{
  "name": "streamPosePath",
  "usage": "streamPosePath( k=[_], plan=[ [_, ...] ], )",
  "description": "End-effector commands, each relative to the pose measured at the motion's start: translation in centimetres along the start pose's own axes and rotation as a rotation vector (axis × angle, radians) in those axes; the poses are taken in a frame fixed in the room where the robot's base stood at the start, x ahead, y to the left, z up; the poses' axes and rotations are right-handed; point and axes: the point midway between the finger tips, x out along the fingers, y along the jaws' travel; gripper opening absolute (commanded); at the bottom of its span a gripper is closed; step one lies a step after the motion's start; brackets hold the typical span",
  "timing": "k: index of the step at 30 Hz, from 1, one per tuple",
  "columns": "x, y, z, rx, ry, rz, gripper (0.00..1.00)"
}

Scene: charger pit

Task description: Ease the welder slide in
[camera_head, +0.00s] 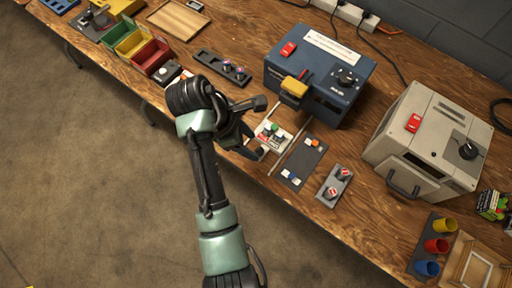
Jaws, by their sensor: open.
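The welder looks to be the blue box (320,82) with a yellow handle (294,87), a red switch and a black knob.
A dark board (300,163) and a grey block with two red-topped knobs (335,186) lie to the right. A beige machine (429,143) stands further right. A dark rack (221,67) and coloured bins (150,56) are to the left. The floor before the table is clear.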

Motion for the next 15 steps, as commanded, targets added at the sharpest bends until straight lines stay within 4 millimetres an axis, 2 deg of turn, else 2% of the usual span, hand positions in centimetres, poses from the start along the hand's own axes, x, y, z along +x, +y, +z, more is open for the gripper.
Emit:
streamPosePath(
  k=[6, 15],
  plan=[
    [2.8, 0.0, 0.0, 0.000, 0.001, -0.001, 0.59],
    [4.0, 0.0, 0.0, 0.000, 0.001, 0.001, 0.59]
  ],
)
